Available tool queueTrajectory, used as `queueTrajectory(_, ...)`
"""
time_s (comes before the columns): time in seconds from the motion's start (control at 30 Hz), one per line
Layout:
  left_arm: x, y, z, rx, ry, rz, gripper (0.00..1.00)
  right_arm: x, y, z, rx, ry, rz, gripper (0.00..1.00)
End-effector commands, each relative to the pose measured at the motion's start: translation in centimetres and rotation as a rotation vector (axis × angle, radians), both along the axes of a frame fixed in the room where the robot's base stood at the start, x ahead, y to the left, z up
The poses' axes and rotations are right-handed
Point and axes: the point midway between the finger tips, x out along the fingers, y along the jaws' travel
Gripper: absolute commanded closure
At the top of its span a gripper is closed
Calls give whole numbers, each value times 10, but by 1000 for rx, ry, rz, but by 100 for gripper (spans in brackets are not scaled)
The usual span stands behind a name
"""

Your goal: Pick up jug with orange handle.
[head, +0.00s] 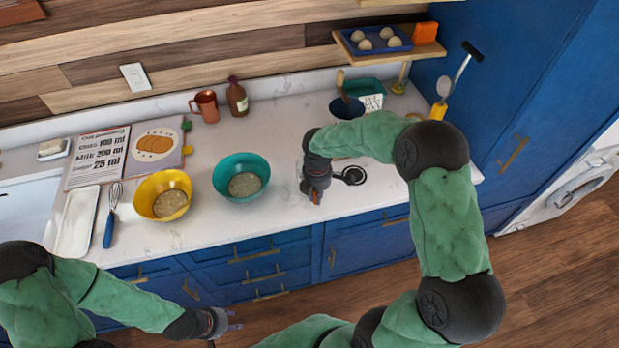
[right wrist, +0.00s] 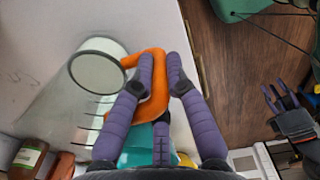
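The clear jug with black measuring lines and an orange handle (right wrist: 157,62) stands on the counter in the right wrist view. In the head view my right gripper (head: 316,190) mostly hides it, leaving a bit of orange handle in sight. In the right wrist view my right gripper (right wrist: 160,68) has its purple fingers on both sides of the handle's bar, one inside the loop and one outside, closed against it. My left gripper (head: 232,326) is low, in front of the cabinets, empty, with its fingers spread; it also shows in the right wrist view (right wrist: 288,97).
A teal bowl (head: 241,167) and a yellow bowl (head: 162,186) stand left of the jug. A copper mug (head: 205,106) and a brown bottle (head: 237,97) are behind. A whisk (head: 112,213) lies at the left. A shelf (head: 385,50) overhangs the back right.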

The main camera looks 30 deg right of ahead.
Motion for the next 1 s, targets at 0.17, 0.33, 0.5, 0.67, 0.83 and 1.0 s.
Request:
queueTrajectory(0.17, 0, 0, 0, 0, 0, 0, 60, 1, 0, 1, 0, -3, 0, 100)
queueTrajectory(0.33, 0, 0, 0, 0, 0, 0, 60, 1, 0, 1, 0, -3, 0, 100)
queueTrajectory(0.5, 0, 0, 1, 0, 0, 0, 60, 2, 0, 10, -1, -5, 0, 100)
queueTrajectory(0.67, 0, 0, 4, 0, 0, 0, 60, 2, -1, 30, -2, -8, 0, 100)
queueTrajectory(0.83, 0, 0, 8, 0, 0, 0, 60, -18, 8, 60, -1, -8, 2, 100)
queueTrajectory(1.0, 0, 0, 12, 0, 0, 0, 60, -48, 21, 98, -1, -9, 1, 100)
